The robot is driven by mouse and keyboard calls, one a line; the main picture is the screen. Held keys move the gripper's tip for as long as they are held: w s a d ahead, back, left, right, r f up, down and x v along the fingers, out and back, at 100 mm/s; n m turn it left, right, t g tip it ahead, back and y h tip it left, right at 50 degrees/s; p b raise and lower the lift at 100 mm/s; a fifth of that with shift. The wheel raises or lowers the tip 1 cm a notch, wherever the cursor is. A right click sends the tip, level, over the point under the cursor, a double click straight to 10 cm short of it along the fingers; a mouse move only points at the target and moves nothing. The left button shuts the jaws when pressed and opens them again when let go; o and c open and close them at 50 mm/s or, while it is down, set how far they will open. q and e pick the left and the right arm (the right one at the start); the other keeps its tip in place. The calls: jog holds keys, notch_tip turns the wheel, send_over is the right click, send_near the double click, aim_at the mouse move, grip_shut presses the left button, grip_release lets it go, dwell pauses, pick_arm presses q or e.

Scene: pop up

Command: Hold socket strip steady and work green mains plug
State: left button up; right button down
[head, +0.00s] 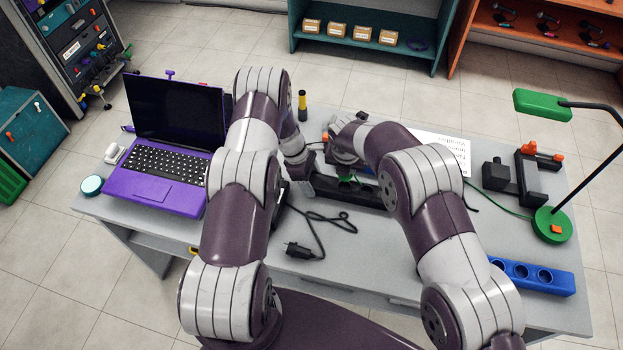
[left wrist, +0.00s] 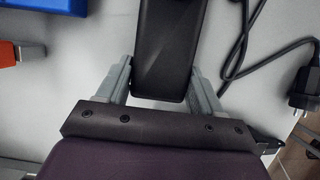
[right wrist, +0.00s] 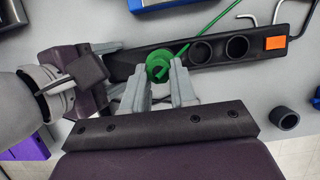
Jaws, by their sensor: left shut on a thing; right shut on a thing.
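The black socket strip (head: 345,193) lies on the table in front of my arms. In the left wrist view one end of the strip (left wrist: 165,50) is between the fingers of my left gripper (left wrist: 162,80), which is shut on it. In the right wrist view the strip (right wrist: 258,38) shows open round sockets and an orange switch. The green mains plug (right wrist: 158,66) is over the strip, with its green cord running up and right. My right gripper (right wrist: 158,84) is shut on the plug. I cannot tell how deep it sits. My arms hide much of this in the head view.
A black cable with a black plug (head: 297,250) lies in front of the strip. A purple laptop (head: 155,193) is at left. A blue socket strip (head: 540,278) and a green lamp (head: 552,224) are at right. A black hollow cylinder (right wrist: 284,118) stands near the strip.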

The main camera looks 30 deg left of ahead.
pick_arm(q)
jog(key=o, duration=1.5)
pick_arm(e)
jog(key=w+d+r, duration=0.1)
jog(key=d+r, duration=0.5)
jog(key=shift+w, duration=0.2)
pick_arm(q)
jog(key=v, duration=1.2)
jog(key=shift+s, duration=0.1)
